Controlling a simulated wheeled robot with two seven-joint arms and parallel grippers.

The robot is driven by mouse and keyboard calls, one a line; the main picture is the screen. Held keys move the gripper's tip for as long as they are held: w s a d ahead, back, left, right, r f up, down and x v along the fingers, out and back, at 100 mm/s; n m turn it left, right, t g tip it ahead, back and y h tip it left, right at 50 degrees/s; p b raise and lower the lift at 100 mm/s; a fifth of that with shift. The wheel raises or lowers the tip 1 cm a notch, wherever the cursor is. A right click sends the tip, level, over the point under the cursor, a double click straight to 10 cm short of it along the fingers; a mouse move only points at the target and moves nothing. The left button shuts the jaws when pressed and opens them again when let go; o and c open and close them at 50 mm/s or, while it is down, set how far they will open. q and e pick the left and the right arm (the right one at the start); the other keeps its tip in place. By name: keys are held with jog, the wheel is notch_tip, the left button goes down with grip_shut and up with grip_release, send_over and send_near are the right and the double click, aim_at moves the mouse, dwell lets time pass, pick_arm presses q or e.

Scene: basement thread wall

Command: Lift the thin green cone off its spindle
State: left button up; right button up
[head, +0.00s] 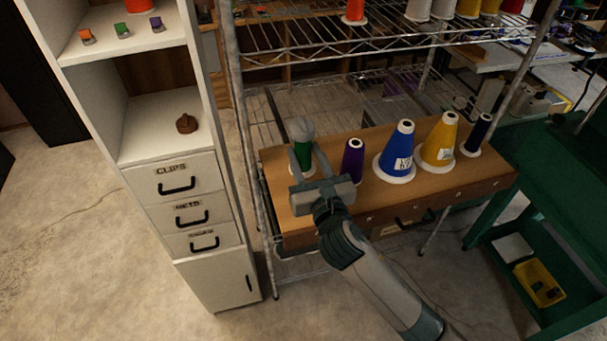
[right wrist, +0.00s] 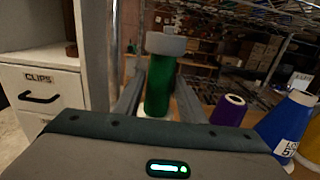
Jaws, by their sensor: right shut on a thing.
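The thin green cone (head: 303,157) stands upright at the left end of the wooden top, with a grey rounded cap on its upper end. It also shows in the right wrist view (right wrist: 159,88), between the two fingers. My right gripper (head: 303,150) reaches it from the front and is shut on it, one finger on each side. A white base (head: 301,171) shows at the cone's foot; I cannot tell whether the cone touches it. The spindle is hidden. My left gripper is not in view.
A thin purple cone (head: 353,163) stands just right of the gripper. Beyond it are a blue cone (head: 398,152), a yellow cone (head: 440,140) and a dark cone (head: 478,134). A white cabinet (head: 222,245) stands at the left. A wire shelf (head: 380,45) hangs above.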

aim_at(305, 143)
notch_tip(305, 143, up, 2)
jog(key=shift+r+p, duration=0.1)
jog(key=shift+p, duration=0.25)
jog(key=shift+r, duration=0.8)
